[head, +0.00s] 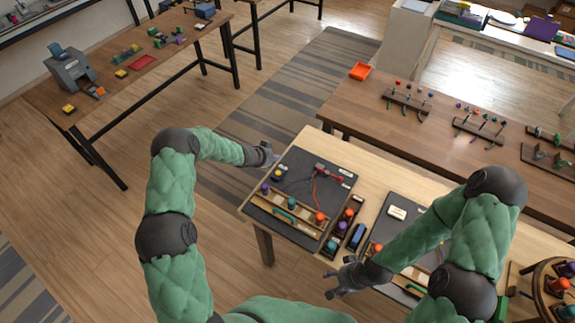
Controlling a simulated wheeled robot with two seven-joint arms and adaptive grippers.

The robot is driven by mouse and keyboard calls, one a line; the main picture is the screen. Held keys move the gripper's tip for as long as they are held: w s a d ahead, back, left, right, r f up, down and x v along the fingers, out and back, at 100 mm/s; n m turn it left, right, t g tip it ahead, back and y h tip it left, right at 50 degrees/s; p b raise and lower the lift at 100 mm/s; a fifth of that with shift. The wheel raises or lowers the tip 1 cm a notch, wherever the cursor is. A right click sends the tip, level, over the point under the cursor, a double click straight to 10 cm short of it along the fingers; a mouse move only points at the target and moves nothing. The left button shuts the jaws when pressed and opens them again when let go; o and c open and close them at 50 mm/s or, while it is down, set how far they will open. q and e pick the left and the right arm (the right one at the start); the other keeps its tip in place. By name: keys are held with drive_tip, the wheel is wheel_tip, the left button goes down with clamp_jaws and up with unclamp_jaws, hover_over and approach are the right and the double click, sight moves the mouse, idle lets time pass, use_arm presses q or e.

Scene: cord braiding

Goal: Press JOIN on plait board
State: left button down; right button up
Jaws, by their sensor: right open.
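A dark plait board (290,165) lies on the pale wooden table. It carries a red clamp-like part (325,172) with red and dark cords, and a wooden rack (287,212) with coloured knobs along its near edge. A small dark block with a yellow part (279,173) sits at its left side; which part is JOIN is too small to read. My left gripper (272,155) is at the board's far left edge, close to that block; its fingers are too small to judge. My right gripper (337,284) is open, in front of the table's near side, apart from the board.
Dark holders with coloured bobbins (340,227) and a blue block (356,236) stand right of the board. A second dark board (377,220) lies further right, partly hidden by my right arm. A brown table (365,105) stands behind; a round stand (540,290) is at far right.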

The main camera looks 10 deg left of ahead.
use_arm(q)
drive_tip(key=shift+w+r, duration=0.2)
drive_tip(key=shift+w, duration=0.1)
drive_tip(key=shift+f, duration=0.1)
drive_tip(key=b, duration=0.7)
hover_over(277, 174)
wheel_tip(277, 174, down, 7)
drive_tip(key=shift+w+f, duration=0.1)
drive_tip(key=shift+f, duration=0.1)
drive_tip(key=shift+f+b, duration=0.45)
drive_tip(key=shift+f, duration=0.15)
drive_tip(key=shift+f, duration=0.1)
idle(0.6)
drive_tip(key=shift+f, duration=0.3)
